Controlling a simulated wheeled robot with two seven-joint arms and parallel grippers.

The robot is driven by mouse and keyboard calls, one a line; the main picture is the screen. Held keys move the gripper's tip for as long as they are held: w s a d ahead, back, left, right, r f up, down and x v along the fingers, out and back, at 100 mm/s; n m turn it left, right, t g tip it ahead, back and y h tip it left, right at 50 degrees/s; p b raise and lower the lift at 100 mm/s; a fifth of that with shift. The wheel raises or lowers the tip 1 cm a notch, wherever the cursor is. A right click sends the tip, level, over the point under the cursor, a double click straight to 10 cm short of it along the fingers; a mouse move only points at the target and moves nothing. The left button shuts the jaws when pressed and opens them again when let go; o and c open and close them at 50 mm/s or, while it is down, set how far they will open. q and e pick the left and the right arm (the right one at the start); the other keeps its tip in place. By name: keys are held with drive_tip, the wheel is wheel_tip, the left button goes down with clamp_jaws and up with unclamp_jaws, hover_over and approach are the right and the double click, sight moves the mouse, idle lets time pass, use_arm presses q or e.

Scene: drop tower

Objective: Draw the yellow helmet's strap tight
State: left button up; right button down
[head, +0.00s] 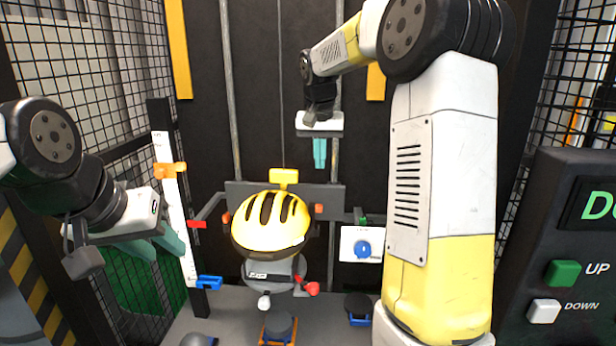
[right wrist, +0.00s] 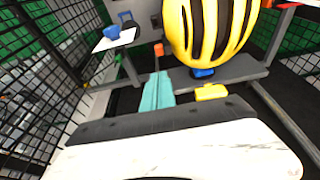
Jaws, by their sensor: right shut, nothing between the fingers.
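The yellow helmet (head: 270,222) with dark vent slots sits on a grey headform (head: 275,270) in mid-frame of the head view. It also shows at the top of the right wrist view (right wrist: 212,28). Below the helmet hang a white rounded piece (head: 264,302) and a red piece (head: 312,288); I cannot tell which belongs to the strap. My right gripper (head: 320,158) is above and right of the helmet, pointing down, its teal fingers (right wrist: 158,92) together and empty. My left gripper (head: 160,246) is left of the helmet, apart from it, its teal fingers spread and empty.
A yellow block (head: 284,177) sits on the grey carriage bar above the helmet. A white ruler with an orange slider (head: 169,170) stands left. A white panel with a blue knob (head: 362,247) is right of the helmet. A button console (head: 580,250) stands far right. Mesh walls flank the space.

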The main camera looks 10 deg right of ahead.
sight(320, 207)
drive_tip(key=x, duration=0.8)
drive_tip(key=s+x, duration=0.1)
drive_tip(key=x, duration=0.3)
drive_tip(key=shift+f, duration=0.15)
drive_tip(key=shift+w+f, duration=0.1)
drive_tip(key=shift+f, duration=0.25)
wheel_tip(320, 207, down, 4)
drive_tip(key=shift+r, duration=0.1)
